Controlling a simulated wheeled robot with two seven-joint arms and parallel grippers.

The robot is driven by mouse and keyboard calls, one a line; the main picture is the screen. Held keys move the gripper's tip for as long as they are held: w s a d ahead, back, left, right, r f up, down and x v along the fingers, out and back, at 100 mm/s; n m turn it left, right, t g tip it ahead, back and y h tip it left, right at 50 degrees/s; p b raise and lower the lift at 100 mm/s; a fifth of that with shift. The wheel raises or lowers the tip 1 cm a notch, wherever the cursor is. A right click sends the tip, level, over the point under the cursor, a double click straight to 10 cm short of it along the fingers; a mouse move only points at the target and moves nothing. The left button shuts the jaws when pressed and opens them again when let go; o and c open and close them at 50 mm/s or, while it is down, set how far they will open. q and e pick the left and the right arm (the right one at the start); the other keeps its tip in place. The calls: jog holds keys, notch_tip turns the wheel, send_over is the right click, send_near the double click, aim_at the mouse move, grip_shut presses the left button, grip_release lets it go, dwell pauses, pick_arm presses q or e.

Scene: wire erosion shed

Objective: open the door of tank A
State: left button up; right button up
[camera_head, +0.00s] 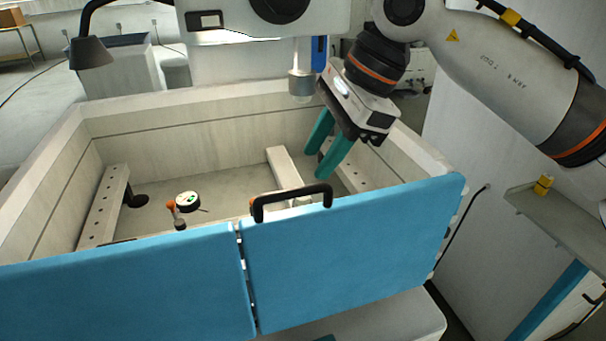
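The tank (180,103) is an open-topped pale box with a blue front in two panels. The right blue panel (350,255) stands upright and carries a black bar handle (292,196) on its top edge. The left blue panel (120,285) is beside it across a narrow gap. No letter shows on the tank. My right gripper (319,160) has two teal fingers, apart and empty. It points down over the tank, behind and above the handle, and appears clear of it. A teal sliver at the bottom edge may be my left gripper; its state is hidden.
Inside the tank are drilled rails (103,208), a pale bar (284,168) and a round white-and-black item (188,201). A machine head (301,84) hangs over the back. A grey shelf (570,220) with a yellow item (543,185) is at right.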

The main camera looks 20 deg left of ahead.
aim_at(298, 189)
jog(key=p+x, duration=0.1)
jog(key=x, duration=0.5)
jog(key=shift+a, duration=0.1)
jog(key=shift+s, duration=0.1)
jog(key=shift+c, duration=0.6)
grip_shut()
